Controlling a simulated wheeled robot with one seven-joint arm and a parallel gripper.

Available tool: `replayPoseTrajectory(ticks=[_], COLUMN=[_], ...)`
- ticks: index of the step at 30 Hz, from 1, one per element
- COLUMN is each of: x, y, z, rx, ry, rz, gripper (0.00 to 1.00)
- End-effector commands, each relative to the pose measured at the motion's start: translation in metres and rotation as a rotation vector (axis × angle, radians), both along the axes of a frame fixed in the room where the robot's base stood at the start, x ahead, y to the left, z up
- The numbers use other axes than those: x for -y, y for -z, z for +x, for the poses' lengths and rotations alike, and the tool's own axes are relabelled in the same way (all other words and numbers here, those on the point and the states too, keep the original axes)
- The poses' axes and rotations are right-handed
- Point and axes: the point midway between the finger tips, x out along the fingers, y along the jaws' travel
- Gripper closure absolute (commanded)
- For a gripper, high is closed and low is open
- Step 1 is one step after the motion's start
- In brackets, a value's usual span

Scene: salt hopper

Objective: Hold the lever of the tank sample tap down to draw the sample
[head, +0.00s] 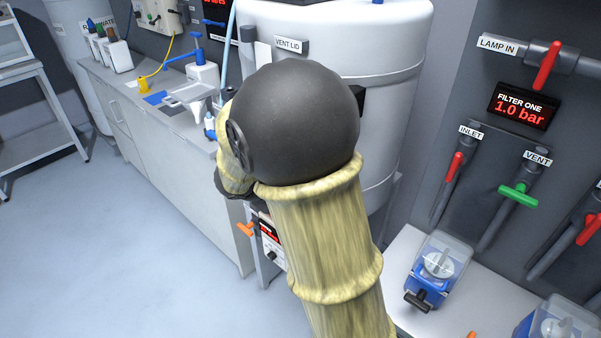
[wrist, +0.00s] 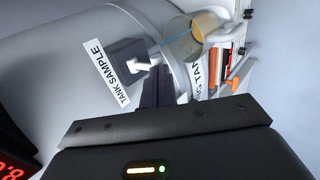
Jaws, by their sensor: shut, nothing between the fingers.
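In the wrist view, the white TANK SAMPLE label (wrist: 110,72) is beside a dark grey tap block (wrist: 128,56) on the pale tank wall. A white arrow (wrist: 142,64) shows at the block's right end. My gripper (wrist: 160,72) is shut, with its dark fingers close together and empty, reaching up beside the arrow end of the block. I cannot make out the lever apart from the fingers, nor whether they touch it. A clear vessel (wrist: 182,46) with an amber end (wrist: 207,27) is just beyond the fingertips. In the head view my arm hides the tap and gripper.
The white tank (head: 392,105) stands behind my arm. An orange handle (head: 246,229) is low beside the arm. A counter (head: 165,145) with bottles and a tray is at left. A valve panel (head: 515,150) and a bench (head: 398,252) are at right.

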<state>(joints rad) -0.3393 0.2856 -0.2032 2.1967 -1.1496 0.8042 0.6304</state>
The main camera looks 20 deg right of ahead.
Motion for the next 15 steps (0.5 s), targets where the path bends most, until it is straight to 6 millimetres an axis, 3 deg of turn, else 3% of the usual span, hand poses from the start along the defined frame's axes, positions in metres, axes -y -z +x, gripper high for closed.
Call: replayPoseTrajectory(ticks=[15], x=[0.0], y=[-0.016], z=[0.0], rx=[0.001], ry=[0.0], rz=[0.001], gripper=[1.0])
